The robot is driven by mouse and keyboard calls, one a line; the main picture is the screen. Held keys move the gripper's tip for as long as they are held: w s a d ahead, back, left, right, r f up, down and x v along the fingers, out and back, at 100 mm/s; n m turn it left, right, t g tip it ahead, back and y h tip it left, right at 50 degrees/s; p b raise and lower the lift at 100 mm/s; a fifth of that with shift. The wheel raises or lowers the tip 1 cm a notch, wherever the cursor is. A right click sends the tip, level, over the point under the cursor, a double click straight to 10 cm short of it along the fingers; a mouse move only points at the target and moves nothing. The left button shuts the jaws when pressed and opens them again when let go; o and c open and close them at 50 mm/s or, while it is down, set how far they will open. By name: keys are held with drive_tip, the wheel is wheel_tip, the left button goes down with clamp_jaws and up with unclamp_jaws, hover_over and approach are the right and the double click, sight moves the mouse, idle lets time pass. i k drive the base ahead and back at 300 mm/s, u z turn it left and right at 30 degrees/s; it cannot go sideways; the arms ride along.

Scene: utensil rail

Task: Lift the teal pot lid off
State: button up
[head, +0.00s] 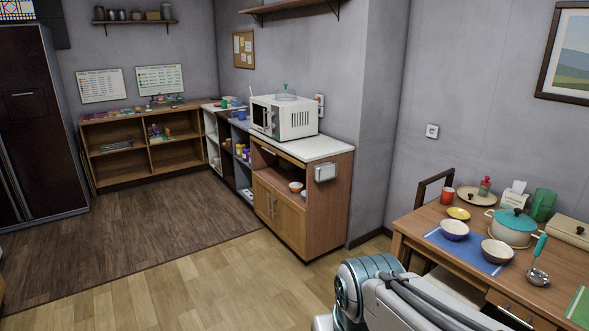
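The teal pot lid (516,220) sits on a cream pot (510,237) on the wooden table at the right. It has a small dark knob on top and looks seated on the rim. My gripper is not in view. Only a white and blue-grey part of my arm shows at the bottom, in front of the table's near left side.
Around the pot on the table (420,234) are a green pitcher (543,205), a tissue box (514,196), a wooden box (570,230), a teal-handled ladle (539,262) and two bowls (454,229) on a blue mat (468,249). A chair (432,188) stands at the table's left. The floor at left is clear.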

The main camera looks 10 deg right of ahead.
sight(514, 220)
drive_tip(key=z, duration=0.4)
drive_tip(key=i, duration=1.5)
drive_tip(key=z, duration=1.75)
drive_tip(key=i, duration=1.05)
drive_tip(key=z, duration=0.8)
drive_tip(key=i, duration=0.2)
drive_tip(key=z, duration=0.1)
